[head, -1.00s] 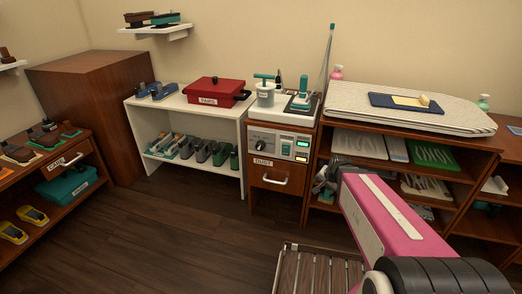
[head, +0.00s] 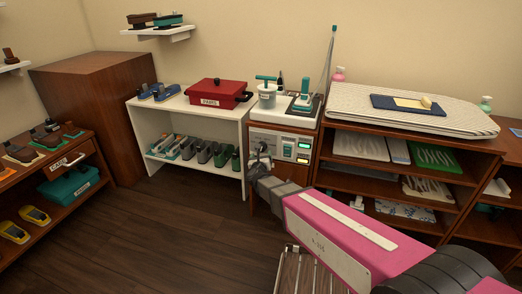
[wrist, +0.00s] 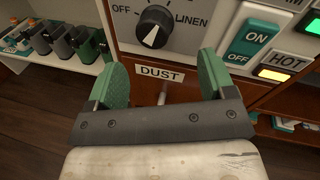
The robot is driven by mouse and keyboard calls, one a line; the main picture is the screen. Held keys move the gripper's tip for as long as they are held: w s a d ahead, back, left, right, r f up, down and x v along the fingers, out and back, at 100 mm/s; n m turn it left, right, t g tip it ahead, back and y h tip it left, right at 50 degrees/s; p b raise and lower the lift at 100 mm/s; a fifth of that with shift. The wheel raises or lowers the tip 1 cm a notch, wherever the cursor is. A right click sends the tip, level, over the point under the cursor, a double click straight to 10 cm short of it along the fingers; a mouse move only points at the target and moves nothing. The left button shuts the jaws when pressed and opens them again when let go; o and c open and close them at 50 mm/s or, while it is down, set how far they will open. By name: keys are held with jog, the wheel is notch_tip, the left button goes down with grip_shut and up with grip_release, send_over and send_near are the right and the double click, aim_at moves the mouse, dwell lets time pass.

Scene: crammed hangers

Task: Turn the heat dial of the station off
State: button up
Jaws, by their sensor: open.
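The station (head: 287,136) is a panel on a wooden cabinet, with green and lit displays at its right. In the wrist view its heat dial (wrist: 155,26) is a round black knob with a white pointer mark low on its face. The word OFF is at its left and LINEN at its right. In the head view my gripper hides the dial. My gripper (wrist: 160,74) is open and empty, its two green fingers apart below the dial. It also shows in front of the panel in the head view (head: 262,155). No contact with the dial shows.
Right of the dial are a green ON/OFF rocker switch (wrist: 254,44) and a lit HOT lamp (wrist: 273,75). A drawer labelled DUST (wrist: 160,73) is below. The floor ahead-left is clear.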

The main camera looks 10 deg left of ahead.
jog(key=s+a+f+m+t+h, duration=0.1)
jog(key=s+a+m+h, duration=0.25)
jog(key=m, duration=0.35)
jog(key=w, duration=0.3)
jog(key=w+d, duration=0.1)
jog(key=w, duration=0.7)
jog(key=shift+w+d, duration=0.2)
jog(key=shift+w, duration=0.05)
jog(key=c, duration=0.9)
